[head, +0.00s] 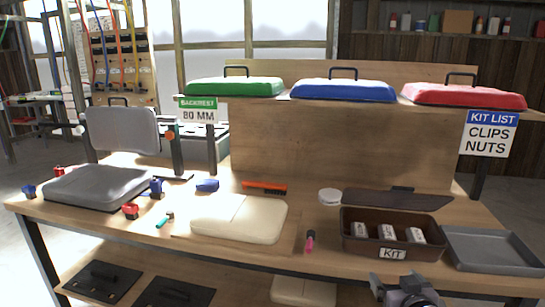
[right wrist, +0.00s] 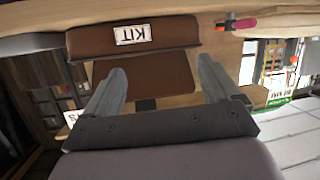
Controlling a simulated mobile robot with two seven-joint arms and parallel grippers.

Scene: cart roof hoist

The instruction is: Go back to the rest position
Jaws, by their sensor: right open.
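My right gripper (head: 406,287) shows at the bottom edge of the head view, in front of the table's front edge and below the brown KIT box (head: 394,236). In the right wrist view its two fingers (right wrist: 160,68) are spread apart with nothing between them. The KIT box (right wrist: 132,50) appears upside down beyond the fingertips, apart from them. In the head view the box holds several white-labelled packs. My left gripper is in neither view.
The wooden table (head: 335,258) carries a grey tray (head: 492,250), a cream pad (head: 240,218), a grey cushion (head: 95,186), a pink-tipped tool (head: 310,240) and small clamps. Green, blue and red lids (head: 465,96) lie on the raised shelf. A lower shelf runs underneath.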

